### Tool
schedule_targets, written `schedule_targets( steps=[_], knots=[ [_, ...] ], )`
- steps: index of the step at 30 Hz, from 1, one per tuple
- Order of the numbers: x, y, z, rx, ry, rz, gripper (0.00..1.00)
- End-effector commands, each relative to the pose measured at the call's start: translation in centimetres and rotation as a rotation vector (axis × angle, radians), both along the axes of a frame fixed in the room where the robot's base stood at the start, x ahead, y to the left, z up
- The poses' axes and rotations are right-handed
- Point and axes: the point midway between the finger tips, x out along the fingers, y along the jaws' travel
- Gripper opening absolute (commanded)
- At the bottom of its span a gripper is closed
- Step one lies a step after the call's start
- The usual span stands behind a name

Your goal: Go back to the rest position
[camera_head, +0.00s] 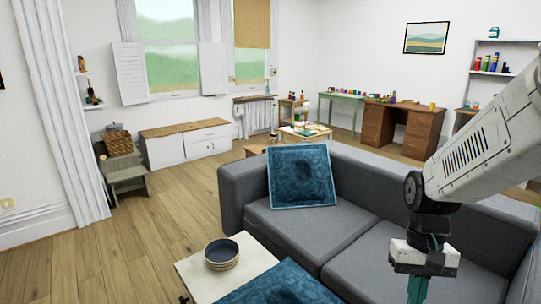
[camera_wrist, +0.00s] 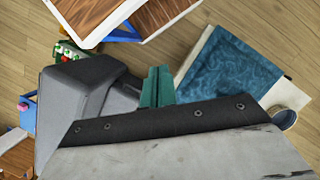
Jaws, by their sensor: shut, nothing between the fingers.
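My gripper (camera_head: 418,288) hangs at the lower right of the head view, pointing down above the grey sofa (camera_head: 375,244). Its green fingers also show in the wrist view (camera_wrist: 157,86), pressed together with nothing between them. The fingertips are cut off by the bottom edge of the head view. The grey and white arm reaches in from the right edge.
A blue cushion (camera_head: 301,176) leans on the sofa. A white low table (camera_head: 197,279) beside it bears a dark-blue bowl (camera_head: 221,254) and another blue cushion (camera_head: 284,285). A white cabinet (camera_head: 186,145) stands by the window. Wooden floor (camera_head: 150,232) is clear at left.

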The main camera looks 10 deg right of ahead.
Motion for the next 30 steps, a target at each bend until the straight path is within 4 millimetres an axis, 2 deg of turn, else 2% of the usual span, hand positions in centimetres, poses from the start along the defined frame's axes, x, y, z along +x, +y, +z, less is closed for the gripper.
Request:
schedule_targets(
  steps=[1,6,9,15,20,30],
  knots=[
    [-0.5,1.1,1.8,-0.009,-0.023,0.039,0.0],
    [-2.8,4.3,6.5,-0.034,-0.098,0.151,0.0],
    [-3.8,5.9,8.7,-0.054,-0.177,0.215,0.0],
    [-4.8,8.0,11.7,-0.082,-0.345,0.317,0.0],
    [-5.2,9.0,12.8,-0.085,-0.406,0.365,0.0],
    [-5.1,9.1,12.7,-0.083,-0.403,0.372,0.0]
  ],
)
